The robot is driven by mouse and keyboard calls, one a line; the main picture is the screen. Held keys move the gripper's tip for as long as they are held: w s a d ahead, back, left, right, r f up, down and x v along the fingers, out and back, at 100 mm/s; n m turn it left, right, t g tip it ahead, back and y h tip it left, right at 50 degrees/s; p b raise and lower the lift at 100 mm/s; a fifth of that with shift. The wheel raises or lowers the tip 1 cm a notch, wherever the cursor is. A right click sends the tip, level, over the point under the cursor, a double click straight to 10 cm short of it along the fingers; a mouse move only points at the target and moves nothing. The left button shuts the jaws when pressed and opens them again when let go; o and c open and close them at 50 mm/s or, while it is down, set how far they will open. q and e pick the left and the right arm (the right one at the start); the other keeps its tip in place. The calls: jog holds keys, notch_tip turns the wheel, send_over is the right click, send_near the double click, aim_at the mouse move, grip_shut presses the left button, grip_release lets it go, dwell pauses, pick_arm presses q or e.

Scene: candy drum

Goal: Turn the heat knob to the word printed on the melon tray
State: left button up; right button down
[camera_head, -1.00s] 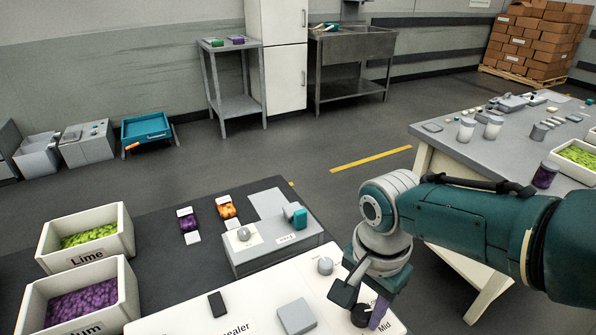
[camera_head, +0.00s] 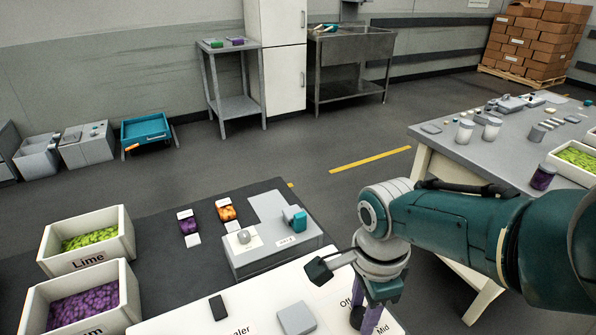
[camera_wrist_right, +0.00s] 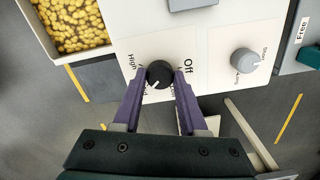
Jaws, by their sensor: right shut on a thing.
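The heat knob (camera_wrist_right: 160,74) is black with a white pointer mark, in the right wrist view. My right gripper (camera_wrist_right: 160,80) has its purple fingers shut on either side of it; it also shows in the head view (camera_head: 368,318). The pointer mark aims down and left in the wrist view. Around the knob I read "Off" (camera_wrist_right: 188,65) and "High" (camera_wrist_right: 132,60); other words are partly hidden by the fingers. In the head view "Mid" (camera_head: 385,327) is readable on the white panel. I cannot identify a melon tray or its printed word. My left gripper is not in view.
A second, grey knob (camera_wrist_right: 245,60) sits beside the heat knob on the white panel. A tray of yellow candies (camera_wrist_right: 46,33) stands by the panel's corner. Lime (camera_head: 88,263) and plum (camera_head: 125,297) bins stand at the left. A grey unit (camera_head: 275,262) stands behind the panel.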

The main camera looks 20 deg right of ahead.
aim_at(362, 314)
dwell(0.3)
jog(key=shift+c, duration=2.2)
grip_release()
jog(key=shift+d, duration=0.1)
notch_tip(362, 314, up, 10)
jog(key=p, duration=0.7)
